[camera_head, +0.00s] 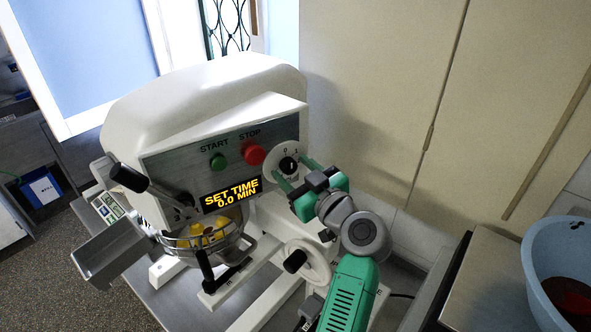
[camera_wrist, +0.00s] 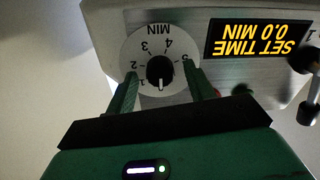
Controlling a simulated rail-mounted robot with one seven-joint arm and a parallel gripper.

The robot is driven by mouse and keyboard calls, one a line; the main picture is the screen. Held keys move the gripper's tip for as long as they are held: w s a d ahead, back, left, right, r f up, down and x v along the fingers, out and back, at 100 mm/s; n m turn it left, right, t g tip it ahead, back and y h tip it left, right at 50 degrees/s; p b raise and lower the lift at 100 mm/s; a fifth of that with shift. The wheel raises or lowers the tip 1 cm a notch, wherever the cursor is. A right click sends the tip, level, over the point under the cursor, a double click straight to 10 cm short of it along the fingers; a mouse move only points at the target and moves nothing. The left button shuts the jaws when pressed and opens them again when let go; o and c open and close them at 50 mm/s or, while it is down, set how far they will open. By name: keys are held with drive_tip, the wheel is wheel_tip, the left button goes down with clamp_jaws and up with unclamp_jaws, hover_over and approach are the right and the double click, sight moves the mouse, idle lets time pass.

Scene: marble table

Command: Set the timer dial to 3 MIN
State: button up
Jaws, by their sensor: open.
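The timer dial (camera_head: 288,164) is a black knob on a round white plate, on the front panel of a white mixer (camera_head: 205,90). In the wrist view the picture is upside down; the dial plate (camera_wrist: 158,38) shows 1 to 5 and MIN. The black knob (camera_wrist: 160,70) has a light mark toward the bottom of the picture. The display (camera_head: 232,193) reads SET TIME 0.0 MIN. My gripper (camera_head: 293,176) is open; its green fingers (camera_wrist: 161,78) stand on either side of the knob, with gaps visible. Its exact depth is unclear.
A green START button (camera_head: 218,161) and a red STOP button (camera_head: 254,154) sit left of the dial. A handwheel (camera_head: 312,262) and the mixer bowl (camera_head: 205,240) are below. A blue bowl (camera_head: 555,235) stands at the right; a cabinet is behind.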

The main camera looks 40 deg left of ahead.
drive_tip(key=c, duration=1)
drive_tip(key=shift+o, duration=0.2)
